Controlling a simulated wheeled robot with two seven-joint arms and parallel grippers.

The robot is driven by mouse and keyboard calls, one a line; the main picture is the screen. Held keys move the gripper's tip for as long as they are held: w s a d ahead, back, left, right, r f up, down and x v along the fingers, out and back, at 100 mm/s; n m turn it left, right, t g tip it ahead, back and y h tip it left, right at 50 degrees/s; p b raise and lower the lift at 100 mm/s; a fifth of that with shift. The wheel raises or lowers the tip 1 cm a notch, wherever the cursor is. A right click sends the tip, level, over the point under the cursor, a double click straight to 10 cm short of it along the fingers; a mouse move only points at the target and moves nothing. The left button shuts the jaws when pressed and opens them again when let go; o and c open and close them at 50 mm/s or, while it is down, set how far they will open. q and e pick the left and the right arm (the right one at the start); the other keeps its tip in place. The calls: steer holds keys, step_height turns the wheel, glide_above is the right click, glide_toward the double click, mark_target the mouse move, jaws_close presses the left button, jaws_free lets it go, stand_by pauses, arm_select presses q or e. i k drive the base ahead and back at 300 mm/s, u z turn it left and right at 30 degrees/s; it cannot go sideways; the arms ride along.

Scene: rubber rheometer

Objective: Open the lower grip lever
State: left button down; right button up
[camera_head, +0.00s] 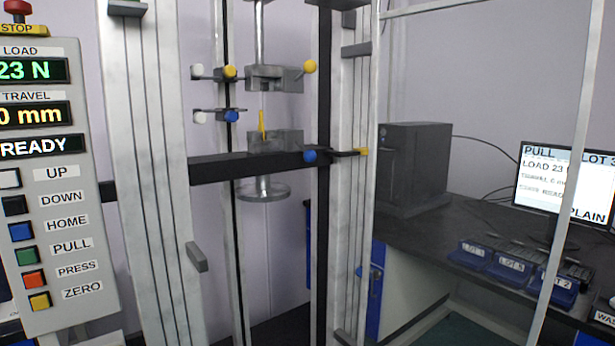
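The lower grip (275,142) is a grey metal block on the dark crossbar of the test machine. A blue ball knob (310,156) sits at its right side, next to a short dark arm. The upper grip (275,78) hangs above it with a yellow ball knob (310,66) raised at its right. A thin yellow strip (262,125) stands upright just above the lower grip. More small levers at the left of the grips carry a yellow knob (230,72) and a blue knob (231,116). Neither of my grippers is in view.
A control panel (50,190) at the left reads 23 N and READY. Pale vertical columns (150,190) flank the grips. At the right, a dark bench holds a black computer case (415,165), a monitor (565,190) and blue lot trays (510,265).

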mark_target(309, 156)
steer(key=k, duration=1.1)
steer(key=z, duration=0.65)
steer(key=i, duration=1.65)
steer(key=u, duration=0.25)
